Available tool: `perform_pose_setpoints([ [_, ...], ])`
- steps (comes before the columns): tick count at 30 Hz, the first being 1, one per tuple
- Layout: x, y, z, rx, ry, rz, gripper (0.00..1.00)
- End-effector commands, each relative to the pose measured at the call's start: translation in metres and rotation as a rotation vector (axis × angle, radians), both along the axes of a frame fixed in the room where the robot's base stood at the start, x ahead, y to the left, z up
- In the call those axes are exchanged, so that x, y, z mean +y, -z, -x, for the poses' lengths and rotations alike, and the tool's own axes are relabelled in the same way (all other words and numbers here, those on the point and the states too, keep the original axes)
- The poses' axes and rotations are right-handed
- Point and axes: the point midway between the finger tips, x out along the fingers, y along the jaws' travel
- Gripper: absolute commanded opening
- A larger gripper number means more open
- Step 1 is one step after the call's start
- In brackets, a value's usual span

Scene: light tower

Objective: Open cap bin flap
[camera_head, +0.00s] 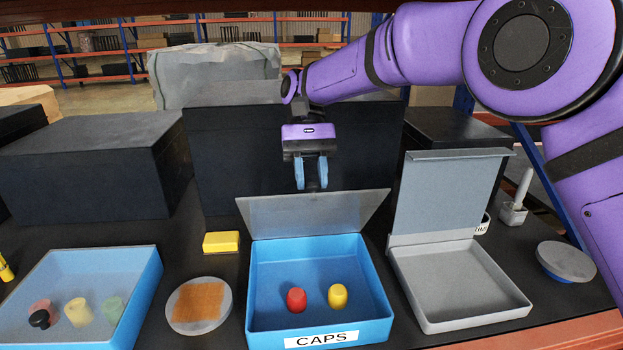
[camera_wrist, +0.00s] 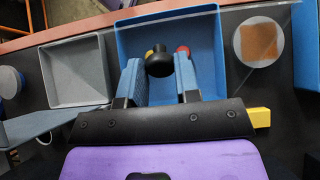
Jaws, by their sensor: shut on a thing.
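The blue bin labelled CAPS (camera_head: 320,338) stands at the front middle, with a red cap (camera_head: 296,300) and a yellow cap (camera_head: 338,296) inside. Its see-through grey flap (camera_head: 315,213) is raised and leans back from the rear edge. My gripper (camera_head: 312,185) points down at the flap's upper edge. In the wrist view its blue fingers (camera_wrist: 160,75) are closed on the sides of a black knob (camera_wrist: 159,62), which overlaps the caps behind it. The knob is not clearly visible in the head view.
A grey bin (camera_head: 475,320) with its lid up stands to the right. A covered blue bin (camera_head: 140,305) is at left. A round dish (camera_head: 215,327) and a yellow block (camera_head: 221,242) lie between the blue bins. Dark boxes (camera_head: 100,170) stand behind.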

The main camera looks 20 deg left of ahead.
Motion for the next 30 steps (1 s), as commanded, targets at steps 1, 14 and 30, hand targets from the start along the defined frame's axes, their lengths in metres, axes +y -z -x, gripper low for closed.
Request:
perform_pose_setpoints([
  [1, 0.0002, 0.0004, -0.0002, 0.001, 0.000, 0.000, 0.00],
  [14, 0.0000, 0.0002, -0.0002, 0.001, 0.000, 0.000, 0.56],
  [30, -0.0002, 0.0020, 0.0005, -0.020, 0.001, -0.010, 0.56],
])
